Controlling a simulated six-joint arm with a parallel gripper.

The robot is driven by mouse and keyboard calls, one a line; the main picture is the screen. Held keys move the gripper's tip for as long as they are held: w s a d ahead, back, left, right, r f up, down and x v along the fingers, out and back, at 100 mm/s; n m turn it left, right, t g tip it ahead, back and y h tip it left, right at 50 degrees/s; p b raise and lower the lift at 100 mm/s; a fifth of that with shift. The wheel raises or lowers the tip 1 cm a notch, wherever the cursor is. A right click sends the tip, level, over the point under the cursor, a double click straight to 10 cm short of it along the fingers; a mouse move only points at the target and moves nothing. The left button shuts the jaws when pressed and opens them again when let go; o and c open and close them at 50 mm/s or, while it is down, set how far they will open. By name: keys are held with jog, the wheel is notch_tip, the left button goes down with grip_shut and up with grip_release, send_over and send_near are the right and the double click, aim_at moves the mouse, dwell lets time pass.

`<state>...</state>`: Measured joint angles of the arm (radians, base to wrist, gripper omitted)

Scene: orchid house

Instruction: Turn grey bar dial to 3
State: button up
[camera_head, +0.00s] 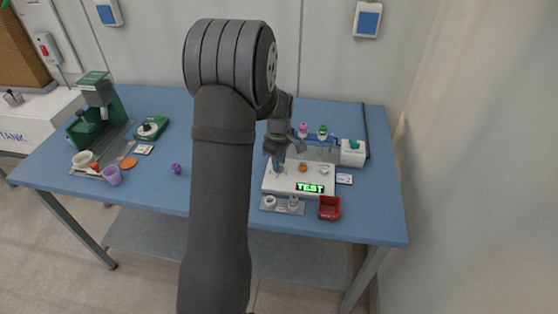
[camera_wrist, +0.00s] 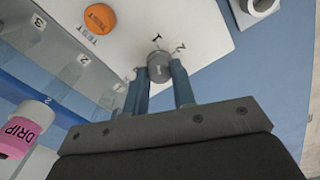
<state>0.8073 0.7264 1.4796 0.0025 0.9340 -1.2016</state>
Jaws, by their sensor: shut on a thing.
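The grey bar dial (camera_wrist: 159,68) sits on the white panel (camera_wrist: 200,22) in the wrist view. The marks 1 and 2 show on the panel beside the dial; a further mark on its left side is partly hidden by a finger. My gripper (camera_wrist: 158,74) has its two blue fingers on either side of the dial, shut on it. Which mark the dial points to I cannot tell. In the head view my gripper (camera_head: 277,164) is at the left part of the white panel (camera_head: 285,187), which has a lit green TEST display (camera_head: 310,188). The dial is hidden there.
An orange TEST button (camera_wrist: 99,18) is close to the dial. A grey rack numbered 1 to 3 (camera_wrist: 65,60) and a pink DRIP bottle (camera_wrist: 25,130) are at left in the wrist view. A red tray (camera_head: 329,208) stands in front of the panel.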

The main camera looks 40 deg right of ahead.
jog(key=shift+m, duration=0.3)
jog(key=m, duration=0.9)
jog(key=shift+m, duration=0.4)
jog(key=m, duration=0.3)
jog(key=shift+m, duration=0.3)
jog(key=m, duration=0.4)
jog(key=shift+m, duration=2.3)
